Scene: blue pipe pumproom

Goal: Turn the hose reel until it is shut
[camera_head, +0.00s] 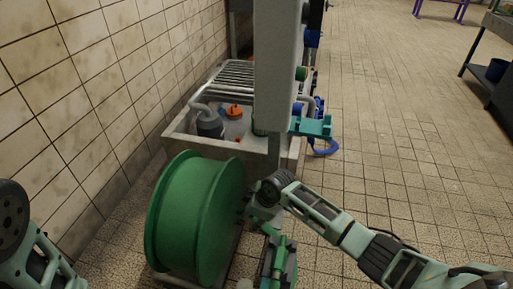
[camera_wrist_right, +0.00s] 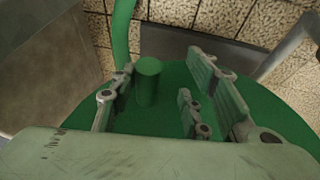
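The green hose reel (camera_head: 190,222) stands on the floor at lower left of the head view, its broad drum facing me and the tiled wall to its left. My right arm comes in from the right, and its gripper (camera_head: 250,207) is at the reel's right-hand face, small and partly hidden there. In the right wrist view, the green reel disc (camera_wrist_right: 275,112) fills the middle. A green peg-like handle (camera_wrist_right: 147,82) stands out from it between my open right fingers (camera_wrist_right: 165,95), closer to the left finger. A gap shows on the right. My left gripper is out of view; only part of my left arm shows.
A grey upright post (camera_head: 276,75) rises just behind the reel. A concrete-edged basin (camera_head: 190,145) with pipes and a pump lies beyond it. A teal bracket (camera_head: 312,126) and blue parts stick out right of the post.

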